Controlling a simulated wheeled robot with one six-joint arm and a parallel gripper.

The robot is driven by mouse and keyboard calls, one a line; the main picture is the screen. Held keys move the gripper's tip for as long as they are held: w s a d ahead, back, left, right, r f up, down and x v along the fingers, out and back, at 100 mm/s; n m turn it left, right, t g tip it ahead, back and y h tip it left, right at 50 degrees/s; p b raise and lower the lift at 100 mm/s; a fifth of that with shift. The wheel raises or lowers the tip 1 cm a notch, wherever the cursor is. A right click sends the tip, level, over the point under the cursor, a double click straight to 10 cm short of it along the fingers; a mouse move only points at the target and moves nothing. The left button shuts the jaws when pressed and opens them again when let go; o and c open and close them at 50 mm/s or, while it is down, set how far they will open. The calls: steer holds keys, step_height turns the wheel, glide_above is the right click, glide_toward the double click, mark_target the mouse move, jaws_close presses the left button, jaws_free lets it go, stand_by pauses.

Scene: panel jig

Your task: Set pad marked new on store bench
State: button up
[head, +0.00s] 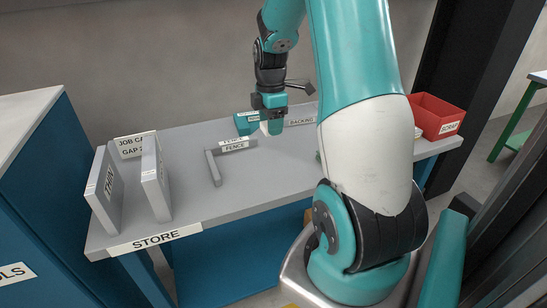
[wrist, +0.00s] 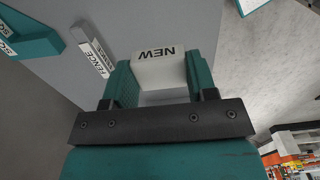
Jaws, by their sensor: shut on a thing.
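A white pad (wrist: 158,70) marked NEW sits between the two teal fingers of my gripper (wrist: 159,84) in the wrist view. In the head view, my gripper (head: 271,115) points down over the back middle part of the grey store bench (head: 265,170). It is shut on the pad, whose small pale side (head: 274,128) shows below the fingers. I cannot tell whether the pad's underside touches the bench top. The bench carries a STORE label on its front left edge.
An L-shaped grey piece labelled FENCE (head: 214,168) lies left of my gripper. A teal labelled block (head: 245,123) and a BACKING label (head: 301,121) are close by. Upright panels (head: 107,190) stand at left. A red scrap bin (head: 437,113) sits at right. The bench's front middle is clear.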

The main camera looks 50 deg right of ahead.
mark_target(271, 171)
step_height(271, 171, down, 14)
steer(key=shift+r, duration=0.1)
stand_by(0.4)
steer(key=o, duration=1)
steer(key=shift+c, duration=0.2)
